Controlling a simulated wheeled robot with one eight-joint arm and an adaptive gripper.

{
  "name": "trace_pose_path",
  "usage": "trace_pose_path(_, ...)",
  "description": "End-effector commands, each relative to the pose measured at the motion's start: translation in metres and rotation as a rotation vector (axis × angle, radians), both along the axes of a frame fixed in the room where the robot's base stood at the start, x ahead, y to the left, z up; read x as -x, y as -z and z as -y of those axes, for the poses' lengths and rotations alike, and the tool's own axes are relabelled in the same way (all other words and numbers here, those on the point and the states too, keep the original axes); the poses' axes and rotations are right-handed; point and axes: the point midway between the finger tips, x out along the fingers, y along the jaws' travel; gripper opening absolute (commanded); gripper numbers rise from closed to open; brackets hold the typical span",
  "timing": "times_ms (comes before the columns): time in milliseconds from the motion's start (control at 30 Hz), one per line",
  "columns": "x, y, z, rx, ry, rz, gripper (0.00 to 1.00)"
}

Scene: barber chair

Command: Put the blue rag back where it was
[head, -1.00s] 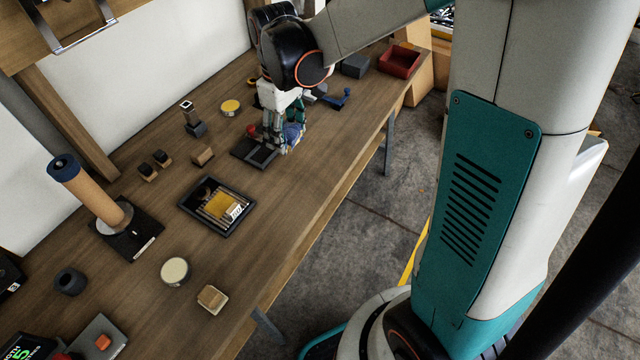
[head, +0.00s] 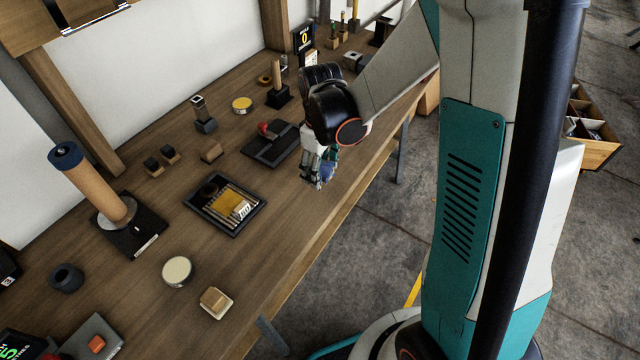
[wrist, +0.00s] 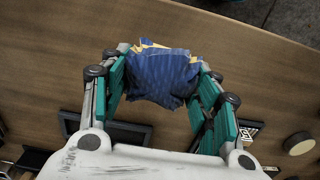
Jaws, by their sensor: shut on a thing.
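The blue rag (wrist: 160,76) is crumpled, with yellowish edges showing at its top. In the wrist view it sits between the two teal fingers of my gripper (wrist: 163,85), which is shut on it. In the head view my gripper (head: 316,180) points down over the front part of the wooden bench, right of a black tray. My wrist and fingers mostly hide the rag there. I cannot tell whether the rag touches the bench top.
The black tray (head: 263,152) with a red-ended item lies left of my gripper. A framed tray (head: 200,207) with a yellow piece lies nearer. The bench's front edge (head: 335,211) is close to my gripper. Bare wood (head: 285,200) lies between the framed tray and that edge.

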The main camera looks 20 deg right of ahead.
Motion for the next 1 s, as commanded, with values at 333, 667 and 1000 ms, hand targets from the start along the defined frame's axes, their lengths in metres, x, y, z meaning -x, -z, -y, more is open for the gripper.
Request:
trace_pose_path(333, 0.0, 0.034, 0.0, 0.0, 0.0, 0.0, 0.34)
trace_pose_path(667, 0.0, 0.048, 0.0, 0.0, 0.0, 0.0, 0.34)
trace_pose_path(1000, 0.0, 0.051, 0.0, 0.0, 0.0, 0.0, 0.76)
